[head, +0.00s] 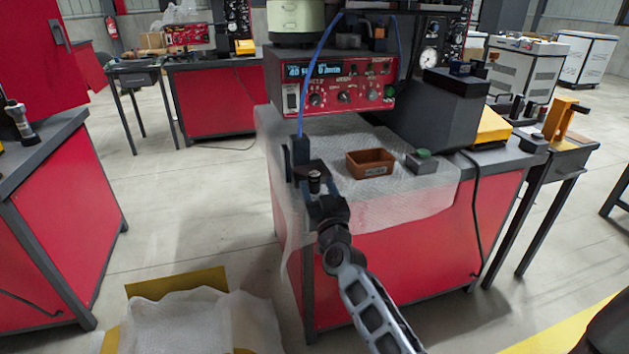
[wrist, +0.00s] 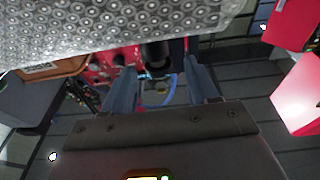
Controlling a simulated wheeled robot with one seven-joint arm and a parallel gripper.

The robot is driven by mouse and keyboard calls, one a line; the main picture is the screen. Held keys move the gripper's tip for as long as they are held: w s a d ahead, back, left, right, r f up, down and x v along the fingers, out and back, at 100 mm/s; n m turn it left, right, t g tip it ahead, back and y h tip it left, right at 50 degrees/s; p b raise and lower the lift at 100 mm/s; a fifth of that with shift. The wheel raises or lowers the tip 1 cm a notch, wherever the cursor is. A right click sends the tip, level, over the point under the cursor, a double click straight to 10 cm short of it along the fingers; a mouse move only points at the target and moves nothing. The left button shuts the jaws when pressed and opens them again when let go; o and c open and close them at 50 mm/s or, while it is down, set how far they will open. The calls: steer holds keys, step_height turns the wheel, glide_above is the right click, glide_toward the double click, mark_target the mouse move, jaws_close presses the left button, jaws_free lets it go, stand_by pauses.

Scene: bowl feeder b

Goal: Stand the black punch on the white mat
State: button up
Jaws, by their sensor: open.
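A dark cylinder, which I take to be the black punch (wrist: 156,53), shows in the wrist view between and beyond my fingers. It adjoins the edge of the bubble wrap, and its far end is hidden. In the head view a small dark upright piece at my gripper (head: 314,182) may be the same punch. My gripper (wrist: 162,90) is open, with a visible gap on each side of the cylinder. It is at the left front part of the bench. The only white sheet on this bench is translucent bubble wrap (head: 400,205), possibly the white mat.
A brown bin (head: 371,163) and a grey box with a green button (head: 422,162) stand right of my gripper. A red control unit (head: 330,85) stands behind, with a blue tube (head: 315,70) dropping toward my gripper. A bubble-wrap-lined box (head: 190,310) is on the floor.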

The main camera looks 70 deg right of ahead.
steer(key=v, duration=0.8)
steer(key=s+a+n+t+y, duration=0.1)
steer(key=s+a+n+y, duration=0.3)
steer(key=a, duration=1.1)
steer(key=s+a+n+t+y, duration=0.2)
steer(key=s+a+n+y, duration=0.2)
steer(key=s+a+y, duration=0.4)
steer(key=s+a, duration=0.3)
steer(key=a, duration=0.4)
steer(key=shift+r+t+y, duration=0.25)
steer(key=shift+t+y, duration=0.05)
steer(key=shift+o, duration=0.3)
steer(key=s+a+r+n+g+y, duration=0.1)
steer(key=s+a+r+n+y, duration=0.1)
steer(key=s, duration=0.4)
steer(key=shift+a+r+y, duration=0.7)
steer(key=shift+a+r, duration=0.25)
steer(key=shift+a, duration=0.1)
